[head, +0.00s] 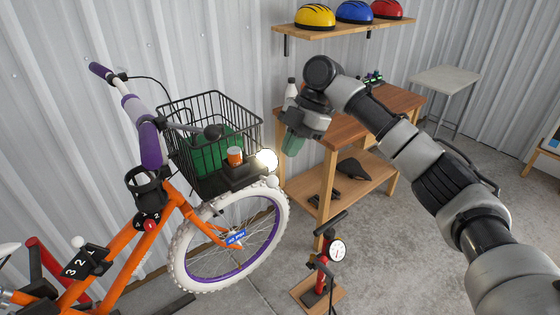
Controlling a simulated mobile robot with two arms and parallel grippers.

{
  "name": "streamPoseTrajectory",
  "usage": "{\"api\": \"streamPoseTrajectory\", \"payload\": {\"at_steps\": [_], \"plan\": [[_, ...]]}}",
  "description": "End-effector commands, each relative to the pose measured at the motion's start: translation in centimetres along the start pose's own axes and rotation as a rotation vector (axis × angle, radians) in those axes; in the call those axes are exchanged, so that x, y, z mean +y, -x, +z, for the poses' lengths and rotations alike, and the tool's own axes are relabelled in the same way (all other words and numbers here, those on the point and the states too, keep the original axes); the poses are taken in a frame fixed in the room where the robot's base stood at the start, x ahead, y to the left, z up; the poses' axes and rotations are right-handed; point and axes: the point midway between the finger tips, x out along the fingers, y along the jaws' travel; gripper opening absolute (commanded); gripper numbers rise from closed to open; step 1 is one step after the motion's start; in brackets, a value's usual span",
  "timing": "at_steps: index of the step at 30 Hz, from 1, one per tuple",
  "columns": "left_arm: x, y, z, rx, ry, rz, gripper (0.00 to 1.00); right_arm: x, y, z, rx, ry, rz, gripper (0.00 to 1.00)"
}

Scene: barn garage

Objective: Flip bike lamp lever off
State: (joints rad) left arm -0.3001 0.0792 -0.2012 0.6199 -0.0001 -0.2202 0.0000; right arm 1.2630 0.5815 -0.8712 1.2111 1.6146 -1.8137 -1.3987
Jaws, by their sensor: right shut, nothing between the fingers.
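The lit bike lamp (266,160) glows white at the front of the bike, by the front edge of the black wire basket (222,110). A dark mount (232,178) sits beneath it, with a small pale ball (272,182) just below the lamp. I cannot tell for sure which part is the lamp's lever. My right gripper (292,146) points down to the right of the lamp, apart from it. Its greenish fingers are shut and empty. My left gripper is not in view.
The orange bike (120,240) fills the left, its white-tyred front wheel (180,262) below the basket. A wooden workbench (345,130) stands behind my right gripper. A red floor pump (322,275) stands in front. Helmets (315,16) sit on a wall shelf.

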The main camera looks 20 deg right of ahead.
Motion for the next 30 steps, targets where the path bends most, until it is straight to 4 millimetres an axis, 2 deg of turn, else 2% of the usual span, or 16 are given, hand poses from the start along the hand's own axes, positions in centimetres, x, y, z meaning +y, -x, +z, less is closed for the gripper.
{"api": "streamPoseTrajectory", "payload": {"at_steps": [1, 6, 12, 30], "plan": [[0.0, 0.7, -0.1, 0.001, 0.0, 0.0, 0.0, -0.1, -0.8, -0.1, 0.0, -0.001, -0.004, 0.0], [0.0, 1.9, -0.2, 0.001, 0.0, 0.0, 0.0, 0.3, -3.5, -0.1, -0.001, -0.001, -0.002, 0.0], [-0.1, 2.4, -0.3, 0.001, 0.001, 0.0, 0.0, 0.5, -5.3, 0.0, -0.001, -0.001, 0.0, 0.0], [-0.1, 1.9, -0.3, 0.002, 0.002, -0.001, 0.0, 0.5, -5.9, 0.2, -0.002, 0.016, 0.029, 0.0]]}}
